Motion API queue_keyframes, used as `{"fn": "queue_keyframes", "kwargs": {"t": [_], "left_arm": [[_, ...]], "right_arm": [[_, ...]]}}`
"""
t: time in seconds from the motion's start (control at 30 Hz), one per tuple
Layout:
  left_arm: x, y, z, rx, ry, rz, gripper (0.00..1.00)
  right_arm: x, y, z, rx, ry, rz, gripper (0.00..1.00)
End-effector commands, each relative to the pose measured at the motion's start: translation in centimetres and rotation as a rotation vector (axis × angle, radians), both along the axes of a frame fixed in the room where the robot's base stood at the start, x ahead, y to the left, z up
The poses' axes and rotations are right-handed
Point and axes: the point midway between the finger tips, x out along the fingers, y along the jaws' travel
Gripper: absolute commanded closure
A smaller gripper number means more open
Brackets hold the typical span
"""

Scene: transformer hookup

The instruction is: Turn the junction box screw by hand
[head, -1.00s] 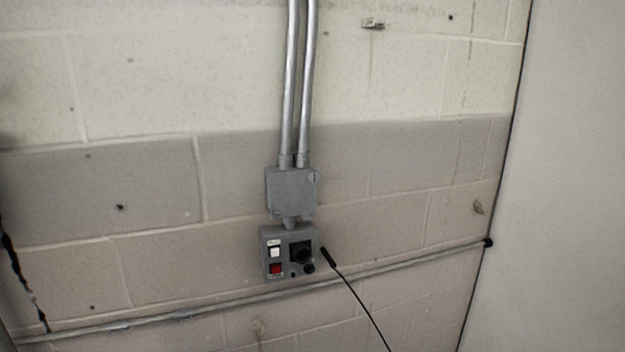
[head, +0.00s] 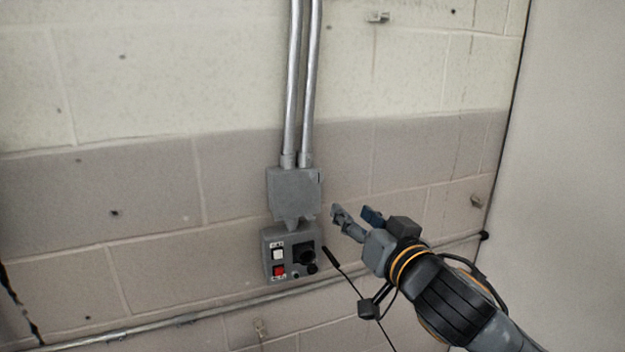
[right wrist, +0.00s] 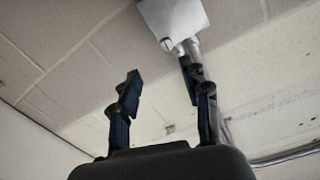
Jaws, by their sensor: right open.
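The grey junction box (head: 293,193) is fixed to the block wall below two metal conduits. A small screw-like detail shows at its right edge in the head view; in the right wrist view the box (right wrist: 172,17) is at the top, with a small round screw (right wrist: 166,44) near its lower left corner. My right gripper (head: 353,213) is open and empty, a little to the right of the box and apart from it. In the right wrist view its two fingers (right wrist: 160,85) are spread, with the right fingertip nearly in line with the box's lower edge. My left gripper is not in view.
A grey control box (head: 288,262) with a white button, a red button and a black knob hangs just below. A black cable with a plug-like end (head: 331,255) hangs right of it. A horizontal pipe (head: 190,318) runs low along the wall. The wall left of the boxes is clear.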

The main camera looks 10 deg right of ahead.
Motion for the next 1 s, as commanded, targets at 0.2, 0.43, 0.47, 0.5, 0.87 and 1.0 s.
{"fn": "queue_keyframes", "kwargs": {"t": [0.2,0.43,0.47,0.5,0.87,1.0], "left_arm": [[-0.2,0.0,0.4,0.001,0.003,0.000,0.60],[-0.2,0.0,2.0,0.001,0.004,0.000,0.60],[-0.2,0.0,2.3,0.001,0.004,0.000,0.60],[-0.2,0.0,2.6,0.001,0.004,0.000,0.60],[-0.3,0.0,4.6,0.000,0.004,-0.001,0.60],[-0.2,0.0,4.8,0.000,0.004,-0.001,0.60]], "right_arm": [[-0.3,0.6,1.4,0.010,-0.020,0.010,0.54],[3.9,1.3,1.6,0.009,-0.019,0.008,0.54],[4.6,1.5,1.6,0.008,-0.020,0.009,0.54],[5.5,1.6,1.6,0.009,-0.018,0.008,0.54],[11.3,2.8,1.4,0.009,-0.020,0.009,0.54],[12.2,3.0,1.3,0.007,-0.021,0.011,0.54]]}}
